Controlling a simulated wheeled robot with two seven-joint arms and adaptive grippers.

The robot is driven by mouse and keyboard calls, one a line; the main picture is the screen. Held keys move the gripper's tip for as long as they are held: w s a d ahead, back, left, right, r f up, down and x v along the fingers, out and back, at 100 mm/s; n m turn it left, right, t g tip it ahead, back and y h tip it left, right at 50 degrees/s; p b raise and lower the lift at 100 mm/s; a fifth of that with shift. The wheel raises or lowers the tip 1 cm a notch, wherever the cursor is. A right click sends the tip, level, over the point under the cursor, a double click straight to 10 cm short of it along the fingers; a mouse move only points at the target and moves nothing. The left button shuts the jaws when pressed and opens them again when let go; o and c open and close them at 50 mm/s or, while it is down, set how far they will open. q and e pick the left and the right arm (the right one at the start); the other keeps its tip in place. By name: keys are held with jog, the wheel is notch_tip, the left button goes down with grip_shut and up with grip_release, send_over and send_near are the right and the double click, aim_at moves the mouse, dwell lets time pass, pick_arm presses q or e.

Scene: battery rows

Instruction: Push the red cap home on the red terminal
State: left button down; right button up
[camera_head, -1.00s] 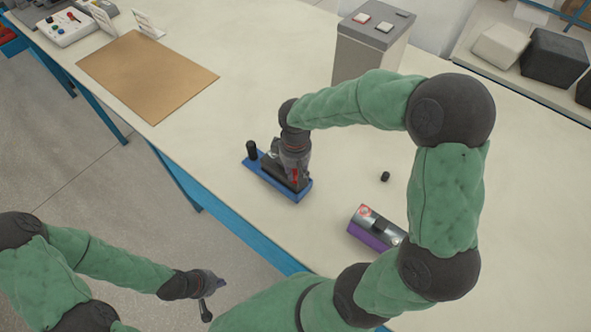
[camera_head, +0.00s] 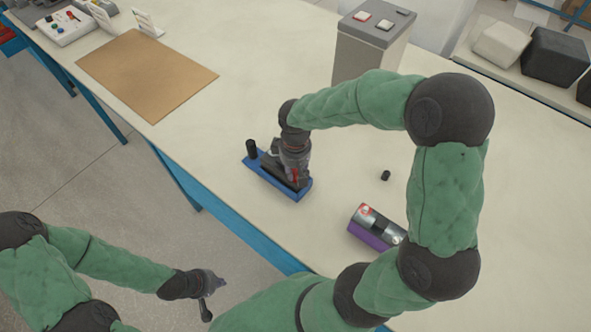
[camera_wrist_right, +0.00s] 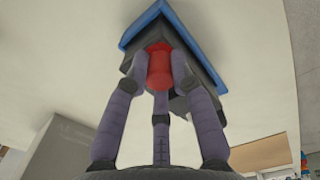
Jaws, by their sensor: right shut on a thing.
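The red cap (camera_wrist_right: 159,66) is between the fingers of my right gripper (camera_wrist_right: 160,85), which is shut on it. It also shows as a small red patch in the head view (camera_head: 295,175). The gripper is down at a dark battery on a blue base (camera_head: 302,193); the base also shows in the wrist view (camera_wrist_right: 128,35). The red terminal is hidden behind the cap and fingers, so I cannot tell how far the cap is seated. My left gripper (camera_head: 213,294) hangs beyond the table's front edge, fingers apart and empty.
A small black cap (camera_head: 385,175) lies loose on the table. A second battery (camera_head: 378,224) on a purple base is to the right. A grey box (camera_head: 368,50) stands behind; a brown mat (camera_head: 147,75) lies left.

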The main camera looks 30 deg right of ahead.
jog(key=shift+f, duration=0.1)
jog(key=o, duration=1.3)
jog(key=shift+o, duration=0.2)
jog(key=shift+r+p, duration=2.75)
jog(key=shift+r, duration=0.8)
